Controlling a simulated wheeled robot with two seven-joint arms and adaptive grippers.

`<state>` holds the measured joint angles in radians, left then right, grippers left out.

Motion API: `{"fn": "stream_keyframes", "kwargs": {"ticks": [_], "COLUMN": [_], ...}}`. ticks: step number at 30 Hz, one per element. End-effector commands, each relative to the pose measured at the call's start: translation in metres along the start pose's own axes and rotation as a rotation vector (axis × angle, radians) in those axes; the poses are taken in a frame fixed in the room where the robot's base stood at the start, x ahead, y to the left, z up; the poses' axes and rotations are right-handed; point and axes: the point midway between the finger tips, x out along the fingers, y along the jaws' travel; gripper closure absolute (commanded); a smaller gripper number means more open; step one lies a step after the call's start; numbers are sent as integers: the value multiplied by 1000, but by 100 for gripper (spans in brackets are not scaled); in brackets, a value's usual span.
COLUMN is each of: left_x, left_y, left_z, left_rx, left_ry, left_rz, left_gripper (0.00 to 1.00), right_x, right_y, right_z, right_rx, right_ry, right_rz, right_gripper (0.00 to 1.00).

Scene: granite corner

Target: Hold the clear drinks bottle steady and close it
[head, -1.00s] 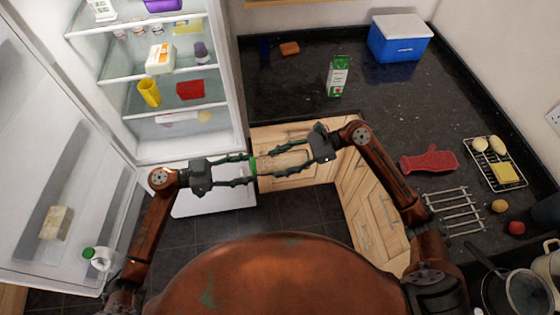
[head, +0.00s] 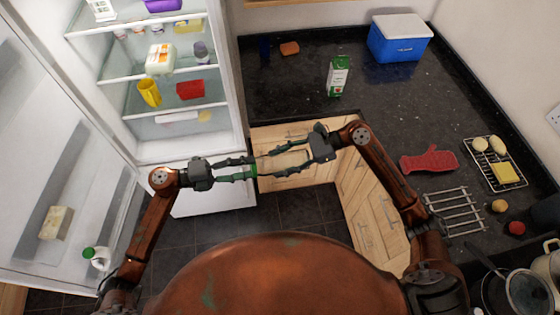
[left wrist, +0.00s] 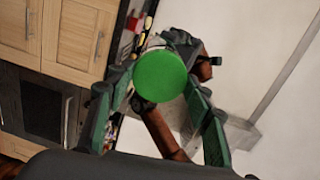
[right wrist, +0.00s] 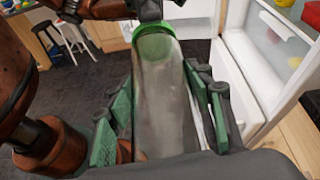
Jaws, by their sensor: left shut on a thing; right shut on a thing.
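The clear drinks bottle (right wrist: 162,105) lies between the fingers of my right gripper (head: 268,164), which is shut on its body. In the head view the bottle (head: 285,162) is held sideways in the air, its capped end toward the left. The green cap (left wrist: 160,76) shows as a round disc between the fingers of my left gripper (head: 250,167), which is shut on it. In the right wrist view the cap (right wrist: 153,38) sits at the far end of the bottle, in line with it. I cannot tell how tight it is.
The open fridge (head: 190,135) stands at left with food on its shelves. The dark granite counter (head: 290,100) carries a green carton (head: 338,76), a blue cooler (head: 399,38), a red oven mitt (head: 429,161) and wire racks (head: 456,210). The grippers are in free air before the wooden cabinets (head: 310,178).

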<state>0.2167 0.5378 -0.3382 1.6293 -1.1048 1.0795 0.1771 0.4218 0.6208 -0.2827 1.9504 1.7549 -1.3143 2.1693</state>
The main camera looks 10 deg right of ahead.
Motion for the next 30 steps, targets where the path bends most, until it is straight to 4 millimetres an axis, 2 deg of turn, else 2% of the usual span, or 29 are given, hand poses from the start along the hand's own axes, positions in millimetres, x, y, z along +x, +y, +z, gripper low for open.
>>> {"fn": "stream_keyframes", "kwargs": {"ticks": [15, 18, 22, 23, 30], "left_x": [0, 0, 0, 0, 0], "left_y": [1, 1, 1, 1, 0], "left_z": [1, 1, 1, 1, 1], "left_rx": [1060, 1208, 1194, 1193, 1192], "left_ry": [0, 1, 2, 2, 2], "left_rz": [3, 3, 4, 4, 3], "left_gripper": [82, 82, 82, 52, 36], "right_x": [0, 0, 0, 0, 0], "right_y": [0, 0, 0, 0, 0], "right_z": [2, 2, 2, 2, 2], "right_rx": [-2, -2, -3, -3, -2], "right_ry": [-4, -4, -4, -4, -3], "right_rz": [1, 1, 1, 1, 0], "right_gripper": [100, 100, 100, 100, 100]}}
